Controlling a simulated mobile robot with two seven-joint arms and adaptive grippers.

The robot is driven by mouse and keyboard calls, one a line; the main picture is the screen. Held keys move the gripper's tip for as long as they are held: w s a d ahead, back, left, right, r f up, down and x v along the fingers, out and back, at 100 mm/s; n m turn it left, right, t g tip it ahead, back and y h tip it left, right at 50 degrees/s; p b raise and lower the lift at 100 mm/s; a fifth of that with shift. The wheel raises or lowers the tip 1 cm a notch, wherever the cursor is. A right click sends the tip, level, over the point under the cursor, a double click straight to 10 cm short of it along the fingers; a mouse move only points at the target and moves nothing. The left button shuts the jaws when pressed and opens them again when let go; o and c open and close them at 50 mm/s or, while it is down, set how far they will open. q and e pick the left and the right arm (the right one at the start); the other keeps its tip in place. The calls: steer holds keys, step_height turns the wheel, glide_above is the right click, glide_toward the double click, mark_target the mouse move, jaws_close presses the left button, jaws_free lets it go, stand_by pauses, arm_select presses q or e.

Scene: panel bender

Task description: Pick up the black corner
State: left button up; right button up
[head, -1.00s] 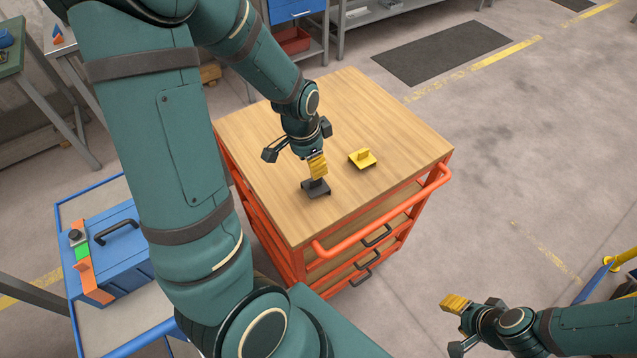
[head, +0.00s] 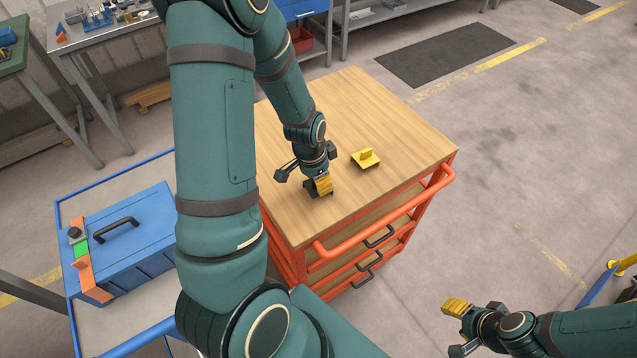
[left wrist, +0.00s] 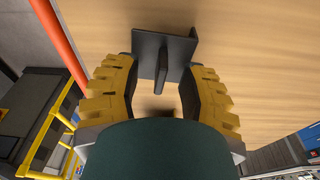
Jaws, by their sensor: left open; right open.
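The black corner (left wrist: 168,50) lies on the wooden top of the orange cart, with its upright fin between the fingers of my left gripper in the left wrist view. My left gripper (left wrist: 157,90) is open, with yellow fingers on either side of the fin and a visible gap to it. In the head view my left gripper (head: 319,187) is low over the cart top and hides most of the black corner (head: 311,194). My right gripper (head: 454,325) is open and empty, out over the floor at the lower right.
A yellow corner (head: 366,158) lies on the cart top (head: 400,120), right of my left gripper. An orange handle rail (head: 390,228) runs along the cart's near edge. A blue toolbox (head: 125,240) stands on a blue-framed trolley at the left. The cart top's far part is clear.

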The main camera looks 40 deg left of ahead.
arm_select(q)
steer(key=shift+c, duration=0.4)
jaws_close()
